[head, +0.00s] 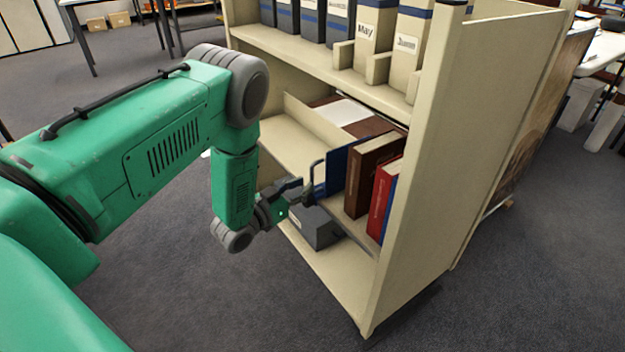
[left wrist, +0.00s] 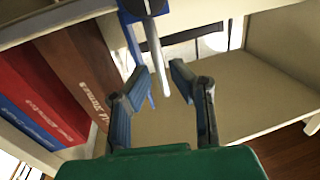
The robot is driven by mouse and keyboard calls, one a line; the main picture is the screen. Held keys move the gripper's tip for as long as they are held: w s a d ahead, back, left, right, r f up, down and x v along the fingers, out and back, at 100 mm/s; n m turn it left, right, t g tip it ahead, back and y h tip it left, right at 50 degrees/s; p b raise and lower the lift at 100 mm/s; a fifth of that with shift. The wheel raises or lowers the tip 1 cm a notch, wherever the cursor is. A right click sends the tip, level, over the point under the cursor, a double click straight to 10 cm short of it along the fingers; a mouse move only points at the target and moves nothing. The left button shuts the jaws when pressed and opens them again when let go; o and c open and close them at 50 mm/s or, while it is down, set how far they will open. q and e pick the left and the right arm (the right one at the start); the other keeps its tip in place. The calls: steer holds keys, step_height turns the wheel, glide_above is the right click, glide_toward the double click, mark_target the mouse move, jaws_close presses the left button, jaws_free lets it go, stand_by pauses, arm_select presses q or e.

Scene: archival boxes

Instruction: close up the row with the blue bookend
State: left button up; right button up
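The blue bookend (head: 335,175) stands upright on the middle shelf, left of a short row: a brown book (head: 372,176), a red book (head: 384,192) and a blue book (head: 390,212). A handle (head: 313,178) projects from it. My left gripper (head: 298,192) is at that handle. In the left wrist view, my left gripper (left wrist: 159,76) has its fingers apart, with the pale handle bar (left wrist: 153,55) between or just beyond the tips. The bookend (left wrist: 130,38) shows above, left of the bar. The brown book (left wrist: 80,70) is left of it. My right gripper is out of view.
The shelf's cream side panel (head: 435,170) bounds the row on the right. Binders (head: 375,38) stand on the shelf above. A brown volume with a white top (head: 347,112) lies farther along. A grey box (head: 318,230) sits below. The shelf left of the bookend looks clear.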

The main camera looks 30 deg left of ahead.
arm_select(q)
steer(key=s+a, duration=0.1)
steer(key=s, duration=0.7)
steer(key=shift+a, duration=0.25)
steer(key=shift+a+f, duration=0.1)
steer(key=shift+a, duration=0.05)
